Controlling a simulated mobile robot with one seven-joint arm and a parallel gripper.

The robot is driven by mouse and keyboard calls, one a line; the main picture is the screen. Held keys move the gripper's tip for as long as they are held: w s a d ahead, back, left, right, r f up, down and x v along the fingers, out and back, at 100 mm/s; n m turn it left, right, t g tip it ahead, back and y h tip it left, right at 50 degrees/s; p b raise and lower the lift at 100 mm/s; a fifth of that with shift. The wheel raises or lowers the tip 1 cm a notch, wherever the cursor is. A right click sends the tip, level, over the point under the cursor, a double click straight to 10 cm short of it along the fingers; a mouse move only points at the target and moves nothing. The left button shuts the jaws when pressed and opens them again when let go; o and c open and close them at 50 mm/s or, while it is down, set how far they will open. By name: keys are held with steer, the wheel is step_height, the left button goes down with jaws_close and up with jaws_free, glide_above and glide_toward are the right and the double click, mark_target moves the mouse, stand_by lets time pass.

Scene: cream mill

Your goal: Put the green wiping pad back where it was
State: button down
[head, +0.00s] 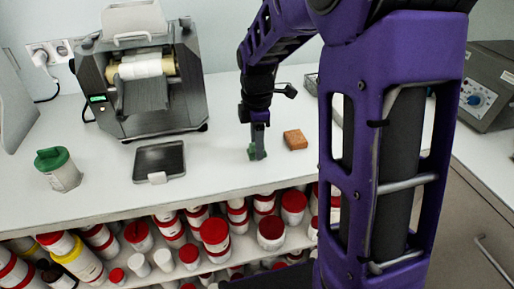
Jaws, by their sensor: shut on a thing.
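The green wiping pad (251,153) is on or just above the white counter, left of a brown block. My gripper (257,153) points down and is shut on the pad. Its fingers hide much of the pad, and only a small green part shows. I cannot tell whether the pad touches the counter.
The brown block (295,140) lies just right of my gripper. A black tray (160,160), a label printer (150,85) and a green-lidded container (58,168) stand to the left. Red-lidded jars (214,235) fill the shelf below. The counter (215,170) between tray and gripper is clear.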

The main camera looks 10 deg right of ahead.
steer(key=shift+f, duration=0.3)
steer(key=shift+f, duration=0.15)
steer(key=shift+c, duration=2.1)
jaws_free()
step_height(320, 180, up, 12)
steer(key=p, duration=0.2)
steer(key=shift+r, duration=0.2)
